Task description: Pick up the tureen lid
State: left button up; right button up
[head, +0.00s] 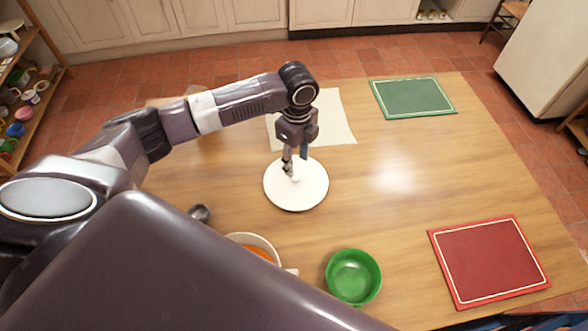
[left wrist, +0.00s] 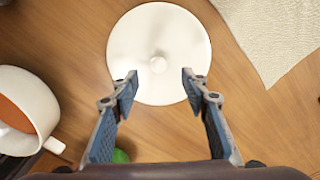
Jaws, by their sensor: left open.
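The tureen lid (head: 312,194) is a round white disc with a small knob, lying on the wooden table. In the left wrist view the lid (left wrist: 140,40) is near the top centre, with its knob (left wrist: 158,65) between and slightly beyond my fingertips. My left gripper (head: 294,172) points down over the lid; it also shows in the left wrist view (left wrist: 160,83), open and empty with a finger on each side. I cannot tell how high the fingers are above the lid. The white tureen (head: 248,240) with orange contents stands nearer me, partly hidden by my body. My right gripper is not in view.
A green bowl (head: 353,277) stands at the table's near edge. A red mat (head: 490,262) lies at right and a green mat (head: 412,97) at the far right. A cream cloth (head: 338,125) lies behind the lid. A dark ladle-like item (head: 200,213) lies left. The table's middle right is clear.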

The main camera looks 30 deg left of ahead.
aim_at(296, 176)
pick_arm(q)
jog(key=shift+s+d+f, duration=0.1)
jog(key=shift+s+f, duration=0.1)
jog(key=shift+f, duration=0.7)
notch_tip(296, 176, down, 5)
jog(key=shift+r+p, duration=0.15)
jog(key=shift+p, duration=0.65)
jog(key=shift+f, duration=0.2)
grip_shut()
jog(key=shift+w, duration=0.1)
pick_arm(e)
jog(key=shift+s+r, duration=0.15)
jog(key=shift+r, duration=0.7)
